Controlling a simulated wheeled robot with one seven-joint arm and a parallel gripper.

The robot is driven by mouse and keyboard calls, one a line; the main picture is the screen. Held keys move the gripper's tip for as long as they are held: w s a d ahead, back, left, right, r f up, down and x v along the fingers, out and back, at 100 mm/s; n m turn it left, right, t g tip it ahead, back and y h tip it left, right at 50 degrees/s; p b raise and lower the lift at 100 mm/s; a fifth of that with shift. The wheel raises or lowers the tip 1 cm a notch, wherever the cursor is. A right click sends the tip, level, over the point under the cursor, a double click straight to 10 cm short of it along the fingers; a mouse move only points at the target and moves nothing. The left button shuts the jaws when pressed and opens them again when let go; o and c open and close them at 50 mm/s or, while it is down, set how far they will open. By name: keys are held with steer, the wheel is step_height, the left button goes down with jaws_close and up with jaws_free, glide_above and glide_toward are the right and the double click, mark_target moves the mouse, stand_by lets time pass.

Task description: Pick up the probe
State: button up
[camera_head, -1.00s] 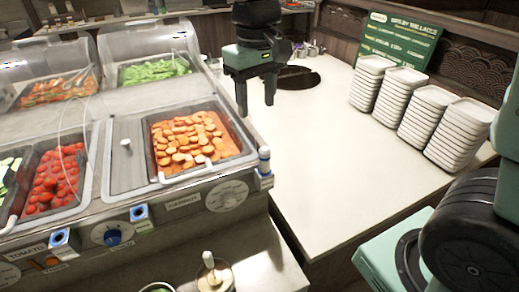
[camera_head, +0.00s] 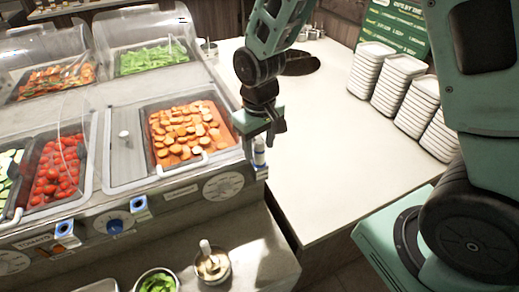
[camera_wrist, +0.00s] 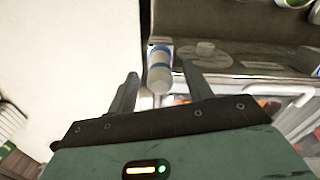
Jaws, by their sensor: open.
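The probe (camera_head: 259,152) is a small white cylinder with a blue band. It stands upright in a holder at the front right corner of the carrot well, and it also shows in the wrist view (camera_wrist: 159,72). My gripper (camera_head: 261,140) is open just above and behind the probe in the head view. In the wrist view its two fingers (camera_wrist: 161,80) point toward the probe, whose white end appears between them. I cannot tell whether either finger touches it.
The carrot well (camera_head: 185,130) lies left of the gripper. Blue-topped holders (camera_head: 140,204) line the counter front. A bowl with a handle (camera_head: 212,265) sits below on a ledge.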

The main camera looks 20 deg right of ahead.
mark_target(259, 160)
steer(key=shift+s+f, duration=0.1)
steer(key=shift+f, duration=1.3)
steer(key=c, duration=1.1)
steer(key=shift+r, duration=0.15)
